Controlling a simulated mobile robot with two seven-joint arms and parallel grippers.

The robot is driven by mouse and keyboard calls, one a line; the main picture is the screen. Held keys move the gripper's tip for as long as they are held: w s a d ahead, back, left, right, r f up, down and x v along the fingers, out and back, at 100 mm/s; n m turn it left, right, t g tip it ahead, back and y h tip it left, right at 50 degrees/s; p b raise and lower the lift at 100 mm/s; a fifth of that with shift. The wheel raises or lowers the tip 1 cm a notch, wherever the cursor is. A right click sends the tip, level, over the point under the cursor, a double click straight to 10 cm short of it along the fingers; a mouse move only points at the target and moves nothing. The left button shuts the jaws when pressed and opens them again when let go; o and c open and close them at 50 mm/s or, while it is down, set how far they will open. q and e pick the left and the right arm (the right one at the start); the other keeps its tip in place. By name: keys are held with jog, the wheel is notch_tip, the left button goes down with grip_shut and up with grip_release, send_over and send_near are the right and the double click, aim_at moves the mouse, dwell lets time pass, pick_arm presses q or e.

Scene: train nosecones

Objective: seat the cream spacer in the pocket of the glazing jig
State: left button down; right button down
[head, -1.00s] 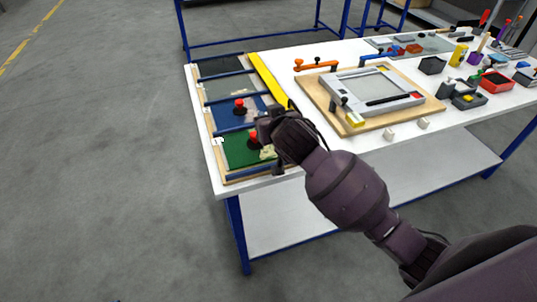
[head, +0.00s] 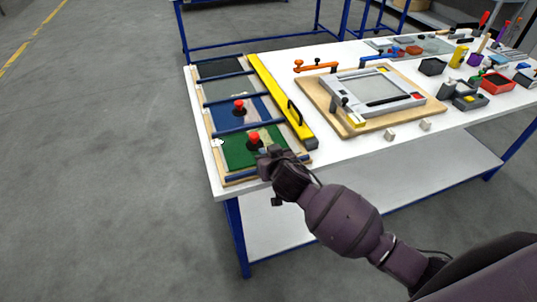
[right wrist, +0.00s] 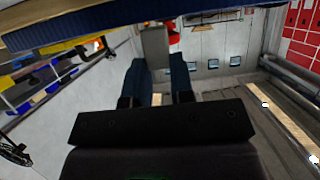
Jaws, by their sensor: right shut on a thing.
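My right gripper (head: 266,158) is at the near edge of the table, beside the red knob on the green panel. It is shut on a small block (right wrist: 155,45), which looks pale grey between the fingertips in the right wrist view and seems to be the cream spacer. In the head view the block is hidden by the gripper. A wooden board (head: 318,93) bearing a grey frame and toggle clamps looks like the glazing jig; it lies mid-table, right of and beyond my gripper. I cannot make out its pocket. My left gripper is not in view.
A wooden rack with blue rails (head: 231,103) holds panels with red knobs (head: 254,139) at the table's left end. A yellow bar with a black handle (head: 275,92) lies alongside. Bins and tools crowd the right.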

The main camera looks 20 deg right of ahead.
jog(key=shift+f+b, duration=0.3)
jog(key=shift+f, duration=0.2)
jog(key=c, duration=1)
grip_release()
jog(key=shift+r, duration=0.35)
jog(key=p+v, duration=0.1)
jog(key=v, duration=1.1)
jog(key=shift+r, duration=0.2)
